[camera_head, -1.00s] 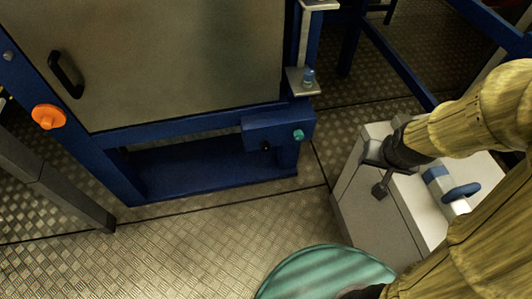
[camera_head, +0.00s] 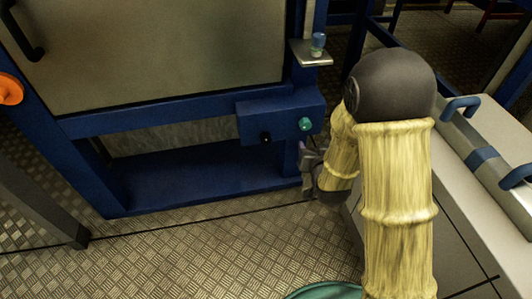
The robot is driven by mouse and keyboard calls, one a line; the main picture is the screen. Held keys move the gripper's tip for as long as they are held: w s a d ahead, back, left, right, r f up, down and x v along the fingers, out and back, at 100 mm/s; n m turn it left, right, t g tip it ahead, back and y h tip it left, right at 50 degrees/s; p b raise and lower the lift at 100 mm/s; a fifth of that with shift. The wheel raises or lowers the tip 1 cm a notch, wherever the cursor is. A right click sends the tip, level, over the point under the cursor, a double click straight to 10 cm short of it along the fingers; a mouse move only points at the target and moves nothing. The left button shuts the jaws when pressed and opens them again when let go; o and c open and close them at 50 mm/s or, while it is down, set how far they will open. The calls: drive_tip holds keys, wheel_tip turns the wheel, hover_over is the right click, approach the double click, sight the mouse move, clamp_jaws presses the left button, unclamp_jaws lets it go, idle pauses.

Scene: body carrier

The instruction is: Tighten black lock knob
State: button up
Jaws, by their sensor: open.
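The small black knob (camera_head: 265,137) sits on the front face of a blue box (camera_head: 245,118) low on the blue machine frame. A green knob (camera_head: 305,124) is on the same box, to its right. My gripper (camera_head: 304,165) is just below and right of the box, near the frame's right leg. It is apart from the black knob, which is up and to its left. The gripper is open and looks empty; the arm partly hides it, and its fingertips are small in view.
A large panel door (camera_head: 160,50) with a black handle is above the box. An orange knob (camera_head: 10,89) is at the far left. A metal bracket with a blue-capped pin (camera_head: 318,45) stands above the box. A pale cabinet (camera_head: 480,190) is at the right.

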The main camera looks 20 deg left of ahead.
sight(267, 141)
drive_tip(key=s+a+f+n+t+y+b, duration=0.1)
drive_tip(key=s+a+f+t+y+b, duration=0.1)
drive_tip(key=a+f+y+b, duration=0.3)
drive_tip(key=s+a+f+b, duration=0.1)
drive_tip(key=a+f+b, duration=0.3)
drive_tip(key=f, duration=0.5)
drive_tip(key=shift+a+n+t+b, duration=0.35)
drive_tip(key=shift+n+t+b, duration=0.05)
drive_tip(key=shift+b, duration=0.85)
drive_tip(key=b+x, duration=0.4)
drive_tip(key=x, duration=1.3)
drive_tip(key=shift+w+b, duration=0.15)
drive_tip(key=shift+b, duration=0.25)
drive_tip(key=shift+c, duration=0.2)
drive_tip(key=c, duration=1)
